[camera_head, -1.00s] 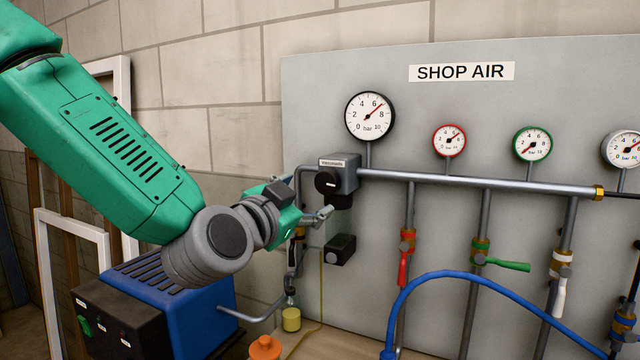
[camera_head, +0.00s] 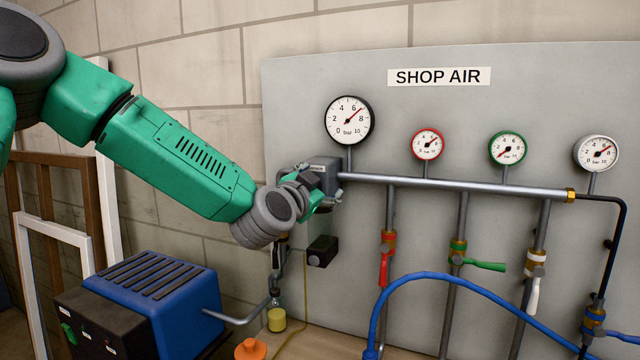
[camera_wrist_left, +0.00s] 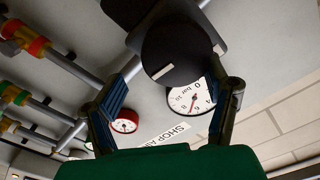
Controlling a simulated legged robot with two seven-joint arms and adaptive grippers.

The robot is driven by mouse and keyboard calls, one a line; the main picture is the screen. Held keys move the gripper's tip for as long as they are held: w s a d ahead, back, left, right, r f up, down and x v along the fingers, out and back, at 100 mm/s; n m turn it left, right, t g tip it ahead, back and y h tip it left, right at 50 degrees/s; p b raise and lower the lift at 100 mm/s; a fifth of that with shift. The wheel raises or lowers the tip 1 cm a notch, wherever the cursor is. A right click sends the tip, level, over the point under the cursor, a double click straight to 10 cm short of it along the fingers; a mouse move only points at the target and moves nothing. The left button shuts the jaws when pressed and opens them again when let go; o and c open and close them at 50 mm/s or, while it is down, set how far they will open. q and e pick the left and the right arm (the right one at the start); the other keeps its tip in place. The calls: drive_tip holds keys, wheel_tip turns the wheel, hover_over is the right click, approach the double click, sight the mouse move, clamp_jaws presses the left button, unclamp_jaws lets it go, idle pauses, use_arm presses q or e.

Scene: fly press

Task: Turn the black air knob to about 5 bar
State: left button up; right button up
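The black air knob (camera_wrist_left: 172,48) shows large in the left wrist view, round with a pale mark on its face. In the head view my left gripper hides it, in front of the grey regulator block (camera_head: 324,170). My left gripper (camera_head: 322,198) is open; in the wrist view its two blue-padded fingers (camera_wrist_left: 183,78) stand apart, one on each side of the knob's lower part. I cannot tell whether they touch it. The large black-rimmed gauge (camera_head: 349,120) above has its red needle between 6 and 8 bar. My right gripper is not in view.
A steel pipe (camera_head: 450,186) runs right from the regulator, with red, green and white valve handles below. A blue hose (camera_head: 450,278) arches in front. Below the gripper are a black box (camera_head: 322,251) and a yellow-filled bowl (camera_head: 277,318). A blue machine (camera_head: 155,295) stands lower left.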

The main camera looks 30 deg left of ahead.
use_arm(q)
drive_tip(key=shift+a+f, duration=0.25)
drive_tip(key=a, duration=0.3)
drive_tip(key=shift+a+f, duration=0.2)
drive_tip(key=shift+f, duration=0.15)
drive_tip(key=c, duration=1)
drive_tip(key=shift+w+a, duration=0.1)
drive_tip(key=shift+a, duration=0.05)
drive_tip(key=shift+c, duration=0.8)
drive_tip(key=shift+d+r, duration=0.25)
drive_tip(key=shift+d, duration=0.25)
drive_tip(key=shift+d+r, duration=0.25)
drive_tip(key=shift+d, duration=0.25)
drive_tip(key=shift+a+f, duration=0.1)
drive_tip(key=shift+a, duration=0.25)
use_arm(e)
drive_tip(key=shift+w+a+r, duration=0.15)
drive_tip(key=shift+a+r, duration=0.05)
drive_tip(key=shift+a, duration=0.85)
